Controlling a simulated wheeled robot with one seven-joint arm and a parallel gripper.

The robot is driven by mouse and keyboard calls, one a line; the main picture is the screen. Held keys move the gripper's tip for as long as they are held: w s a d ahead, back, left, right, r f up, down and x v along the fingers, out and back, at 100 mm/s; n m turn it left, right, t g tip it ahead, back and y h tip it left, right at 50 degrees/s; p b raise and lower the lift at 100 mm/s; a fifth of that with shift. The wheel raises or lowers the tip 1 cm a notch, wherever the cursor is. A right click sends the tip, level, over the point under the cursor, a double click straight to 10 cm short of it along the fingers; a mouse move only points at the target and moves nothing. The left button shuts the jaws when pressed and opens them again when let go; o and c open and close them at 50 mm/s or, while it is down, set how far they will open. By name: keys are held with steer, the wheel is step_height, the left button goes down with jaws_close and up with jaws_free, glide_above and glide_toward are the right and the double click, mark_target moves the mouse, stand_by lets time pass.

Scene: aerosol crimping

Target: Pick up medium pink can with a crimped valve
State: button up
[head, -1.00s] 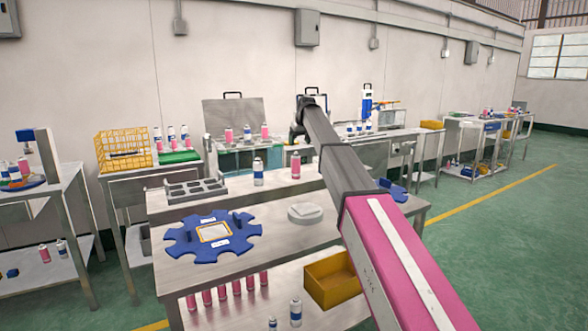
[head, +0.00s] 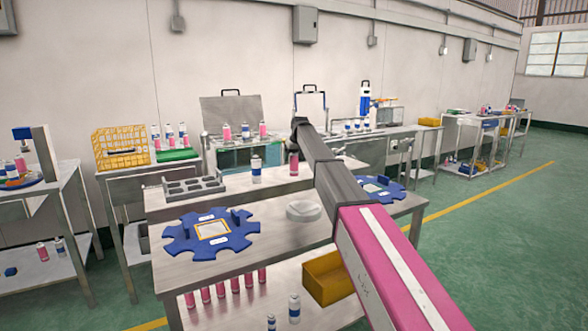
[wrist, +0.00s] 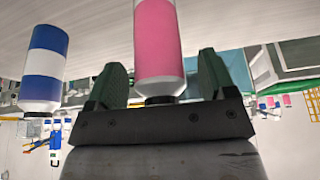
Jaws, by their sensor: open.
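The pink can (head: 294,164) stands upright on the near steel table, beside a white-and-blue can (head: 256,170). In the wrist view, which looks upside down, the pink can (wrist: 158,40) has a white shoulder and dark top and lies between the two green fingers of my gripper (wrist: 161,62). The fingers are open, with a visible gap on each side of the can. The white-and-blue can (wrist: 45,65) is outside the fingers, at left. In the head view my arm hides the fingers. The valve's crimp is too small to judge.
The table (head: 165,270) also holds a grey tray with holes (head: 192,187), a blue notched fixture (head: 180,243), a white round piece (head: 303,211) and another blue fixture (head: 380,187). Several pink cans and a yellow bin (head: 325,280) are on the shelf below.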

steer(key=c, duration=1.2)
steer(key=shift+c, duration=0.2)
steer(key=shift+r, duration=0.1)
